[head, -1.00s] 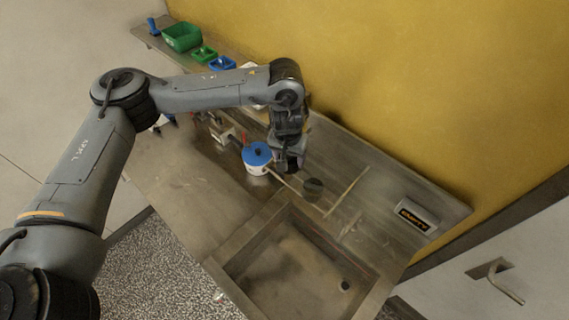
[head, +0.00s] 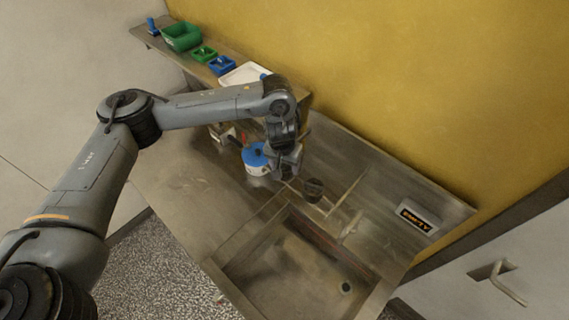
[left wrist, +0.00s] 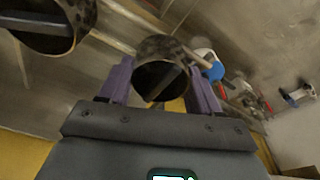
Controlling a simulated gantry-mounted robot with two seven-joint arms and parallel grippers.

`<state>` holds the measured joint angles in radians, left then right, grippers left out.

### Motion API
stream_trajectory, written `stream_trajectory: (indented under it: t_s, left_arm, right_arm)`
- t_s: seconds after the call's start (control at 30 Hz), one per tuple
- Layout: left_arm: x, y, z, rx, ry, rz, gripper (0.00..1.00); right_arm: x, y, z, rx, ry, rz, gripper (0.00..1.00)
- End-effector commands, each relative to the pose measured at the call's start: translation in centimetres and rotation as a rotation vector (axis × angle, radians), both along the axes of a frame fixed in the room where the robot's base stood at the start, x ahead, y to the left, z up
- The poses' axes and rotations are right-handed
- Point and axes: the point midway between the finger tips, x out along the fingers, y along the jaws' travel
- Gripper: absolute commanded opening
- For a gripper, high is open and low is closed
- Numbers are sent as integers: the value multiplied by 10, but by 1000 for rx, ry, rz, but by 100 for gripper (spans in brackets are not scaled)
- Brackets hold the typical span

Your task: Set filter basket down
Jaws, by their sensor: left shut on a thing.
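My left gripper (head: 288,172) is above the steel counter, beside the blue-lidded white pot. In the left wrist view its purple fingers (left wrist: 161,82) flank a dark, mottled, round metal cup, the filter basket (left wrist: 158,48), and are shut on it. A bar crosses the cup's open end. In the head view my wrist hides the held basket. A similar cup (left wrist: 84,14) shows large at the wrist view's upper left. My right gripper is not in view.
The white pot with blue lid (head: 255,158) is close to the gripper's left. The sink basin (head: 290,265) lies in front. Thin rods (head: 347,195) lie on the counter. A box marked EMPTY (head: 417,217) is at right. Green bins (head: 182,37) stand on the back shelf.

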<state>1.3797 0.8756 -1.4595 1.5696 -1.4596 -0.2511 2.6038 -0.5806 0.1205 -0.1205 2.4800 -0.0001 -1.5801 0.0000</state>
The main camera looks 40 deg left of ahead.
Motion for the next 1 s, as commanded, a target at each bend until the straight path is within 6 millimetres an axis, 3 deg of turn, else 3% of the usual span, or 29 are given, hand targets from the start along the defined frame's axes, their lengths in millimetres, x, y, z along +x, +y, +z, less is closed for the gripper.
stream_trajectory:
  t_s: [0.07, 0.1, 0.27, 0.63, 1.0]
  left_arm:
    - [0, 0, -2, 0, 1, 0, 33]
    - [0, 0, -3, 0, 1, 0, 65]
    - [0, 0, -2, 0, 0, 0, 89]
    - [0, 0, 0, 0, -1, 0, 89]
    - [-5, -2, 51, 1, -5, -2, 89]
  right_arm:
    - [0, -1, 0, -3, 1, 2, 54]
    - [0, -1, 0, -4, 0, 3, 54]
    - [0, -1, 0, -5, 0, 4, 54]
    - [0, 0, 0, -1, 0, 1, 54]
    - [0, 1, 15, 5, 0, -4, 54]
